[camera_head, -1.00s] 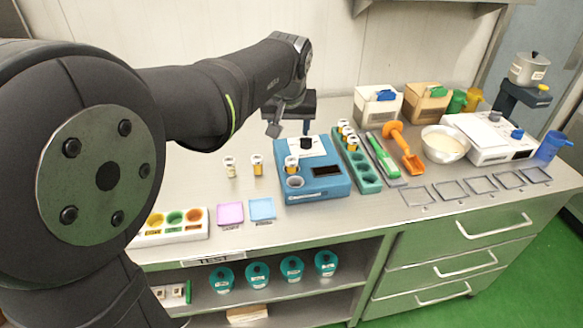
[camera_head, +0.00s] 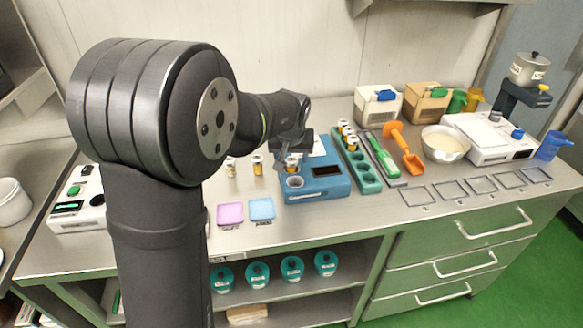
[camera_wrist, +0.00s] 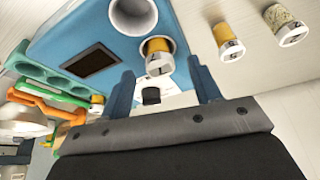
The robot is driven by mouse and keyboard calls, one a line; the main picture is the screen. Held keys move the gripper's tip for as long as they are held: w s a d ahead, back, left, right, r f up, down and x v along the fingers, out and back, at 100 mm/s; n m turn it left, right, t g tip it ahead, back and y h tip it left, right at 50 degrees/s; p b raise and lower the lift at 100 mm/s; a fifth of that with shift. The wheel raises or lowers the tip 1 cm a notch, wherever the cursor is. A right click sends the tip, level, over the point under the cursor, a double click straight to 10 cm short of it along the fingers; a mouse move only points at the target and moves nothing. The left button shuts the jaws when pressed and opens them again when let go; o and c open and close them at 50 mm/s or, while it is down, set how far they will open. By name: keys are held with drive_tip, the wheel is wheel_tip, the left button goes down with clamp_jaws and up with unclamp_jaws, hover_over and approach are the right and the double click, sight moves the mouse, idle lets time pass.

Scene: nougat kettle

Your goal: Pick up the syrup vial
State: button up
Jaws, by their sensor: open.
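An amber vial with a white cap stands in the blue device (camera_head: 325,184), partly behind my gripper in the head view; it shows in the wrist view (camera_wrist: 158,55). Another amber vial (camera_head: 257,167) stands on the steel bench left of the device, beside a vial with pale grainy contents (camera_head: 230,169). I cannot read which label says syrup. My gripper (camera_wrist: 163,84) is open and empty, its two fingers on either side of the line toward the vial in the device. The vial is just beyond the fingertips, and no contact shows.
A green rack (camera_head: 362,173) with several vials stands right of the device. A green tool (camera_head: 383,157) and an orange scoop (camera_head: 405,148) lie beside it. Pink (camera_head: 230,214) and blue (camera_head: 262,209) squares lie at the front. A white bowl (camera_head: 445,144) is farther right.

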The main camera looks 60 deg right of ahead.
sight(292, 168)
drive_tip(key=x, duration=0.2)
drive_tip(key=shift+w+d+f, duration=0.1)
drive_tip(key=shift+d+f, duration=0.05)
drive_tip(key=shift+f, duration=0.1)
drive_tip(key=c, duration=1.1)
drive_tip(key=shift+o, duration=0.2)
